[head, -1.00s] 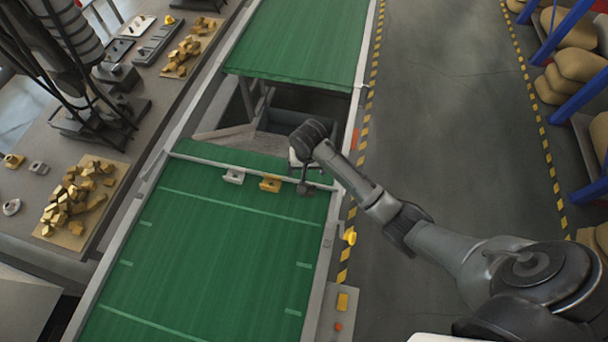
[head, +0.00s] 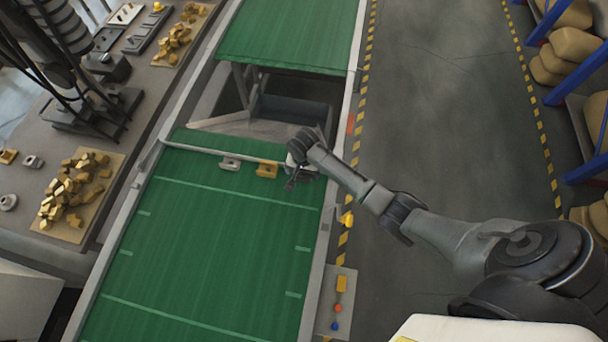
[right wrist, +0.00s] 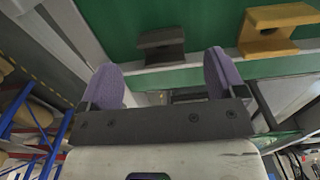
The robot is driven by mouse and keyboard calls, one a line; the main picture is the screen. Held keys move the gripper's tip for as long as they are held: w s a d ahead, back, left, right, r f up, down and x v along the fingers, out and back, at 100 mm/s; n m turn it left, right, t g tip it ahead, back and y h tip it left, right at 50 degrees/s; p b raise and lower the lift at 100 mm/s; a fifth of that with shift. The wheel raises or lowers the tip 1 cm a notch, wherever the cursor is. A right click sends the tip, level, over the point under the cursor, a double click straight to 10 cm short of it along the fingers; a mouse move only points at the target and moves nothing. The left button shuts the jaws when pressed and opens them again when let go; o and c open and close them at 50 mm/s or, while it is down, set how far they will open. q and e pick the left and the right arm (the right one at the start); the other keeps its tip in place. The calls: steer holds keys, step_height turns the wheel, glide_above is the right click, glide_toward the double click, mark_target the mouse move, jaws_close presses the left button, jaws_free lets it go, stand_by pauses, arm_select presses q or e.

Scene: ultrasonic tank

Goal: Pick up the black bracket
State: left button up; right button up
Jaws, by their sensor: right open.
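The black bracket (right wrist: 160,45) shows in the right wrist view on the green belt, beside the pale strip along the belt's end. It lies ahead of my right gripper (right wrist: 161,80), roughly in line with the gap between the fingertips. The two purple finger pads are spread wide with nothing between them. In the head view my right gripper (head: 296,176) is low over the far right corner of the near belt. There the gripper and wrist largely hide the black bracket, and the dark shapes are hard to tell apart. My left gripper is not in view.
A yellow bracket (head: 266,170) and a grey bracket (head: 230,164) sit in a row to the left on the belt (head: 200,240). Beyond the belt's end is an open gap. A side rail (head: 318,260) runs along the right. The nearer belt is clear.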

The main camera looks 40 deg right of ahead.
mark_target(303, 177)
steer(key=shift+f, duration=2.65)
steer(key=c, duration=1.1)
steer(key=shift+r+p, duration=0.15)
steer(key=shift+p, duration=0.2)
steer(key=shift+c, duration=0.2)
